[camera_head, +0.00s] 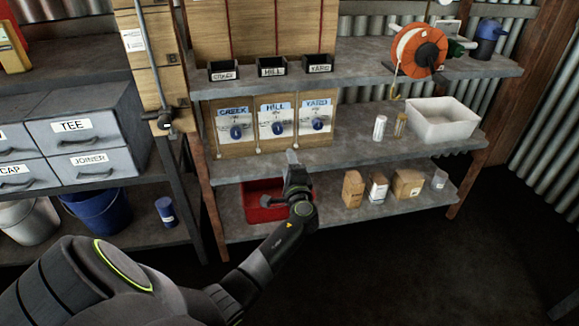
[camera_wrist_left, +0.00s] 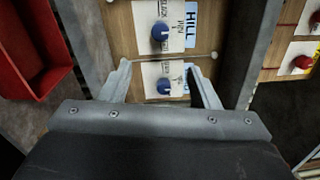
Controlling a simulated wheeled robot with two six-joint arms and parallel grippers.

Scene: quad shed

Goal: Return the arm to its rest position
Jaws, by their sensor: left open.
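My left arm reaches in from the lower left of the head view. Its gripper (camera_head: 288,173) is in front of the shelf unit, below the HILL panel (camera_head: 277,121) and beside the red bin (camera_head: 258,208). In the left wrist view, the open gripper (camera_wrist_left: 163,80) has its two fingers apart with nothing held between them. Beyond the fingers are the blue knobs (camera_wrist_left: 161,30) and the HILL label (camera_wrist_left: 190,25). The gripper and forearm hide part of the red bin in the head view. My right gripper is not in view.
The lower shelf holds several small boxes (camera_head: 378,188). The middle shelf carries a white tub (camera_head: 443,119) and a white can (camera_head: 380,128). Grey drawers (camera_head: 87,127) and a blue bucket (camera_head: 103,212) stand at left. Dark floor (camera_head: 400,270) is free at lower right.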

